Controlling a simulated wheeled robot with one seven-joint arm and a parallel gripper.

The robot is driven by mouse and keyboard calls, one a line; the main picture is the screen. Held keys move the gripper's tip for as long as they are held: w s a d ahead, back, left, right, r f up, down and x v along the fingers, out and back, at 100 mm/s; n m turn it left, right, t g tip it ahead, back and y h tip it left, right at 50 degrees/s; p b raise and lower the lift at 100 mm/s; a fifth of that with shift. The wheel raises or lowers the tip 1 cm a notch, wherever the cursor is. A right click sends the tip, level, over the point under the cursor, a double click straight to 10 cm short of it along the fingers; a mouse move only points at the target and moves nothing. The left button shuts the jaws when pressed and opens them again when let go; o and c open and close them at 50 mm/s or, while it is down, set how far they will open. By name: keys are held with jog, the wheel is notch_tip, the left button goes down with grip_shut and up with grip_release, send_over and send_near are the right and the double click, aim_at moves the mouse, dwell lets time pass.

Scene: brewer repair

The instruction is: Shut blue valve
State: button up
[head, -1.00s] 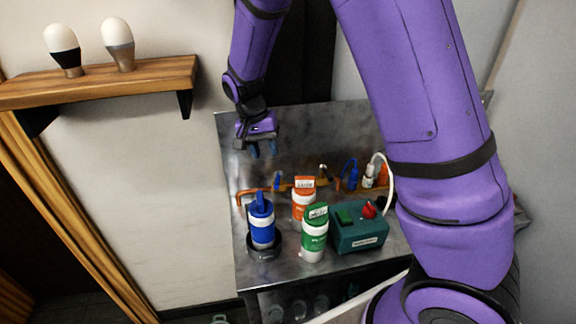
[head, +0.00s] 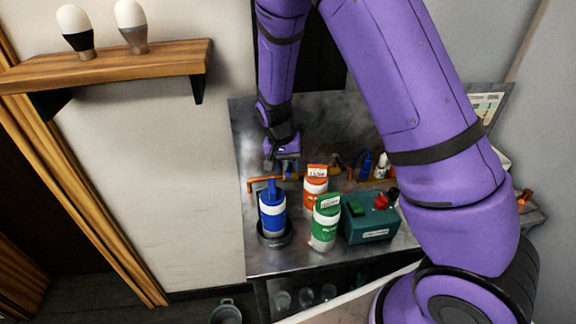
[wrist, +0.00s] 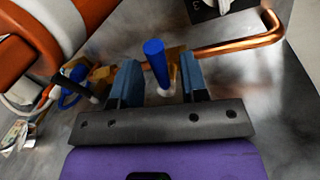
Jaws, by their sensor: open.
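In the wrist view, the blue valve's handle (wrist: 154,58) is a blue bar standing up from a brass body on a copper pipe (wrist: 240,45). My gripper (wrist: 160,64) is open, with one blue-grey finger on each side of the handle. The handle looks nearer the left finger; I cannot tell whether it touches. In the head view my gripper (head: 281,164) is over the left part of the copper pipe (head: 258,181), behind the blue canister, and hides the valve handle.
In front of the pipe stand a blue canister (head: 272,218) in a dark round base, an orange-white canister (head: 315,190), a green-white canister (head: 325,227) and a teal box (head: 370,224) with a red knob. A wooden shelf (head: 110,65) is at the left.

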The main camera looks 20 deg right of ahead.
jog(key=shift+c, duration=0.2)
grip_shut()
jog(key=shift+s+d+n+t, duration=0.15)
jog(key=shift+d+n, duration=0.15)
jog(key=shift+n, duration=0.6)
jog(key=shift+s+d+n+t, duration=0.15)
jog(key=shift+d+n, duration=0.15)
jog(key=shift+n, duration=0.6)
jog(key=shift+w, duration=0.1)
jog(key=shift+o, duration=0.2)
grip_release()
